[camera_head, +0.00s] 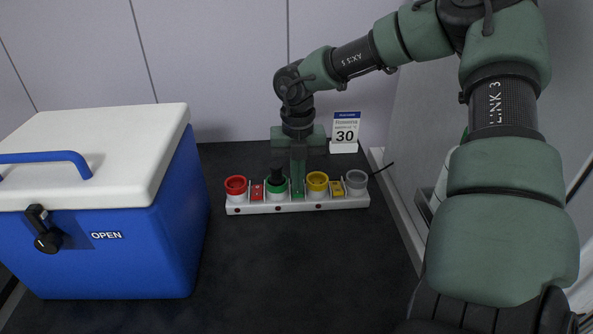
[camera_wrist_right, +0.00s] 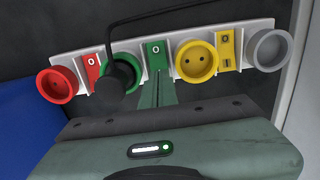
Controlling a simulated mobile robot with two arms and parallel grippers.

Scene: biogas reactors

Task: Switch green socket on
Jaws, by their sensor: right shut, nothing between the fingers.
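A white power strip (camera_head: 290,208) lies on the dark table, with its red, green, yellow and grey sockets in a row. A black plug (camera_wrist_right: 115,80) with a cable sits in the green socket (camera_wrist_right: 135,57). The green switch (camera_wrist_right: 156,50) is just right of the green socket, and a white 0 shows on it. My right gripper (camera_wrist_right: 157,88) is shut and empty, with its fingertips at the lower edge of the green switch; I cannot tell whether they touch. In the head view the right gripper (camera_head: 298,178) points down at the strip and largely covers the green switch. My left gripper is out of view.
A blue cooler box (camera_head: 120,260) with a white lid stands at left. The wall is close on the right. The dark table (camera_head: 300,270) in front of the strip is clear.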

